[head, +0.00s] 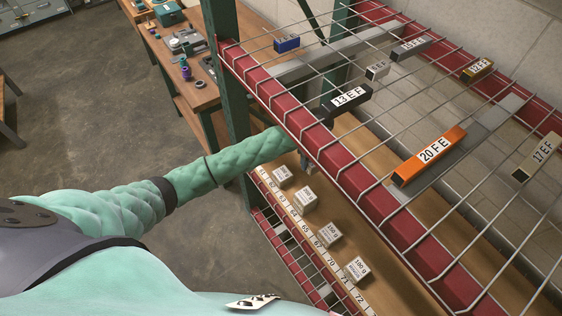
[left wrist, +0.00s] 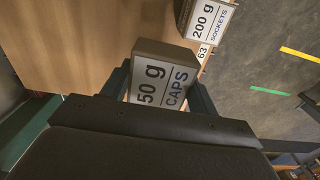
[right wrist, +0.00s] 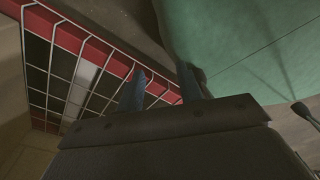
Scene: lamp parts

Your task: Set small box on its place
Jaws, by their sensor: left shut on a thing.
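The small box (left wrist: 160,80) in my left gripper is brown with a white label reading "50 g CAPS". My left gripper (left wrist: 163,92) is shut on it, with one finger on each side, over a wooden shelf board (left wrist: 100,35). Whether the box touches the board, I cannot tell. In the head view my left arm reaches under the upper wire shelf, and its red rail hides most of the gripper and box. My right gripper (right wrist: 162,88) is open and empty, near a red-edged wire rack (right wrist: 85,45).
A "200 g SOCKETS" box (left wrist: 208,20) stands by the number 63. Several small labelled boxes (head: 328,234) line the lower shelf's numbered edge.

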